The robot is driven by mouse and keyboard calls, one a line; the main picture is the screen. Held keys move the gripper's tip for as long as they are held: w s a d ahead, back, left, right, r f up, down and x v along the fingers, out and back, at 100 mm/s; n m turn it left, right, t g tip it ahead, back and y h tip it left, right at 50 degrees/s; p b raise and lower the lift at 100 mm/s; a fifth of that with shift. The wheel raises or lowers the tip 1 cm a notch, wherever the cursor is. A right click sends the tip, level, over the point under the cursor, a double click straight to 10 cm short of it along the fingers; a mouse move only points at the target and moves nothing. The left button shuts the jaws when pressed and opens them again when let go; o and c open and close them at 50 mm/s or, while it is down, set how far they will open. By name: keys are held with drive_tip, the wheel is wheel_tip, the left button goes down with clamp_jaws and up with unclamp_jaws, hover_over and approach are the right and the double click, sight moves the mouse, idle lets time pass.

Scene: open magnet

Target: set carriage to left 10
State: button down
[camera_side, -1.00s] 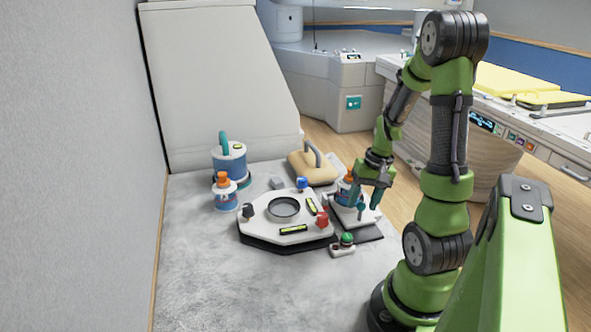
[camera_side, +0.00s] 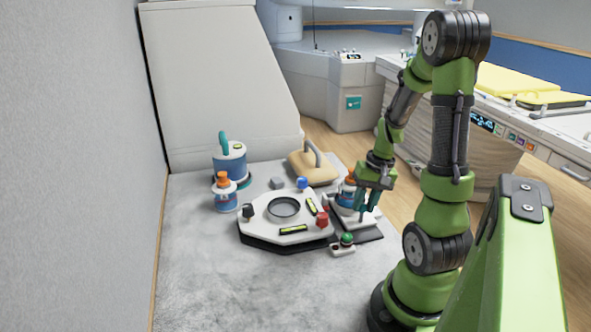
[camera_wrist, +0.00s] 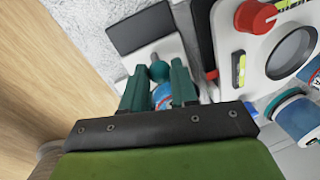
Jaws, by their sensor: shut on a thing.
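The carriage (camera_side: 343,222) is a white sliding plate on a dark track (camera_side: 368,238), right of the white panel. It carries a blue bottle with an orange cap (camera_side: 346,192) and a teal round knob (camera_wrist: 158,71). My gripper (camera_side: 367,210) is at the carriage's right side, beside the bottle. In the wrist view my gripper (camera_wrist: 159,72) has its two teal fingers on either side of the knob, shut on it. Part of the blue bottle (camera_wrist: 163,96) shows between the fingers. The fingers largely hide the knob in the side view.
The white panel (camera_side: 262,228) has a round dark ring, yellow-green level vials and red, blue and black knobs. A blue canister (camera_side: 229,163) and another orange-capped bottle (camera_side: 224,196) stand left. The front table is clear.

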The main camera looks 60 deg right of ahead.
drive_tip(key=shift+s+a, duration=0.45)
drive_tip(key=c, duration=0.9)
unclamp_jaws()
drive_tip(key=shift+r, duration=0.15)
drive_tip(key=s+r, duration=0.1)
drive_tip(key=r, duration=0.4)
drive_tip(key=d+r, duration=0.1)
drive_tip(key=r, duration=0.5)
drive_tip(key=s+r, duration=0.1)
drive_tip(key=r, duration=0.4)
drive_tip(key=shift+s+d+r, duration=0.2)
drive_tip(key=shift+s+d, duration=0.1)
drive_tip(key=shift+d, duration=0.1)
